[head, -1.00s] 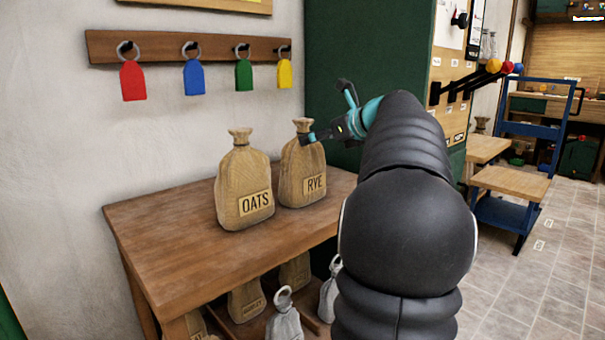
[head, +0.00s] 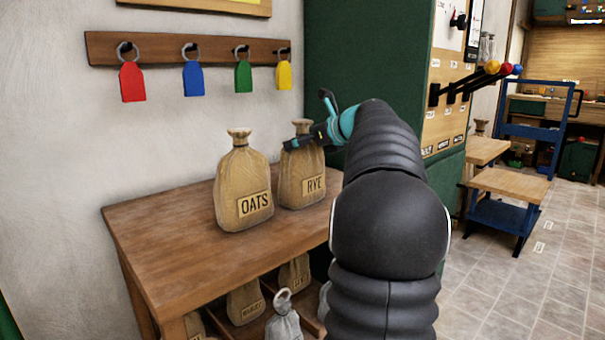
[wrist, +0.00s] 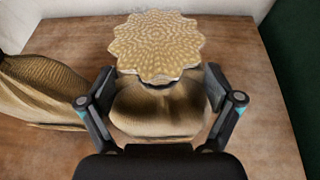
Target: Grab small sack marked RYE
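The small tan sack marked RYE (head: 301,172) stands upright on the wooden table, behind and to the right of the sack marked OATS (head: 243,185). My gripper (head: 300,143) is at the RYE sack's tied top, hiding part of its neck in the head view. In the wrist view, the RYE sack's frilled top (wrist: 157,42) and round body lie straight ahead. My gripper (wrist: 159,72) is open there, one finger on each side of the neck, with gaps showing. The OATS sack also shows at the left of the wrist view (wrist: 45,90).
The wooden table (head: 165,235) has bare room at its left and front. More sacks, tan and grey (head: 284,318), sit below it. A green cabinet (head: 335,60) stands close on the right. Coloured tags hang on a wall rack (head: 215,50) above.

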